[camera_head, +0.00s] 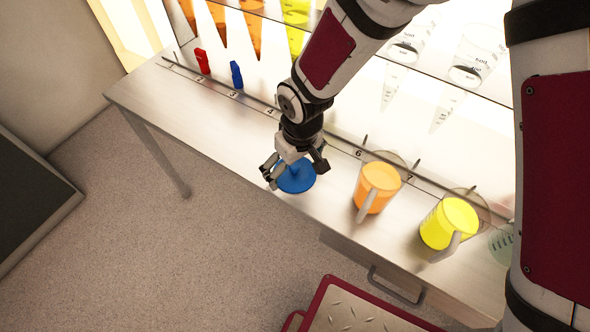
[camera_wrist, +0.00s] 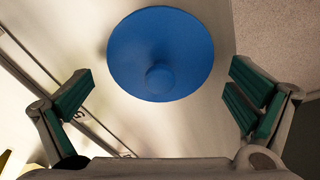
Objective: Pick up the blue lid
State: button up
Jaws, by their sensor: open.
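The blue lid (camera_head: 296,177) is a round disc with a small knob on top. It lies on the metal table, partly hidden behind my gripper (camera_head: 292,172) in the head view. In the wrist view the blue lid (camera_wrist: 160,55) is whole, ahead of my gripper (camera_wrist: 160,95), with its knob toward the gripper. The two green-padded fingers are spread wide, one to each side, with nothing between them. The fingers look close above the lid; I cannot tell whether they touch it.
An orange jug (camera_head: 376,188) and a yellow jug (camera_head: 449,224) stand to the right on the table (camera_head: 240,150). A red piece (camera_head: 202,61) and a blue piece (camera_head: 236,75) stand at the back left. A thin rail (camera_head: 345,147) runs behind the lid. The table's front-left surface is clear.

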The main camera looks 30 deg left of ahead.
jog(key=c, duration=2.2)
jog(key=shift+d, duration=0.1)
grip_shut()
jog(key=shift+s+f, duration=0.1)
